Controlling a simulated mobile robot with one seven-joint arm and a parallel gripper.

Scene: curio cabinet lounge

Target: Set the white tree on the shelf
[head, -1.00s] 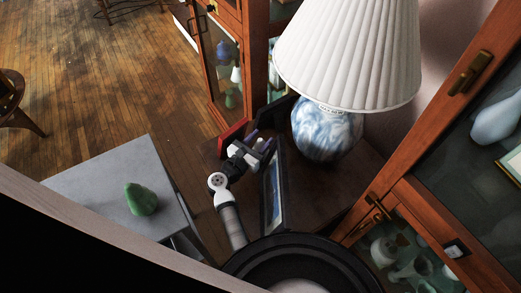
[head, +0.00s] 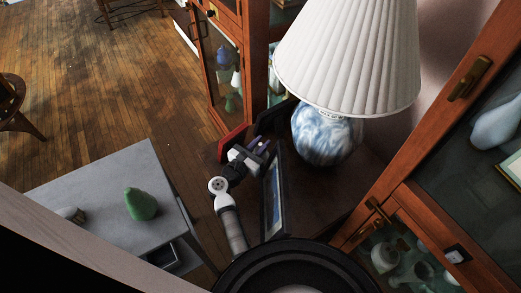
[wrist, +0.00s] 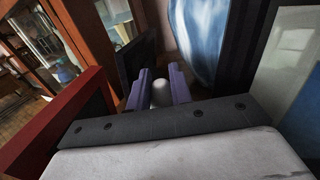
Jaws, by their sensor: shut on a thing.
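My gripper (head: 260,148) is over the dark side table, beside the lamp and behind the picture frame. In the wrist view its two purple fingers (wrist: 160,90) are closed on a small, pale, rounded thing (wrist: 162,93), which seems to be the white tree. Only its rounded end shows between the fingers, so its full shape is hidden. I cannot tell whether it touches the table. Which surface is the shelf is not clear; glass-fronted wooden cabinets with shelves stand at the back (head: 222,70) and at the right (head: 400,195).
A lamp with a white pleated shade (head: 350,55) and blue-white base (head: 325,135) stands close right of my gripper. A picture frame (head: 274,195) and a red-edged frame (head: 232,143) are near it.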

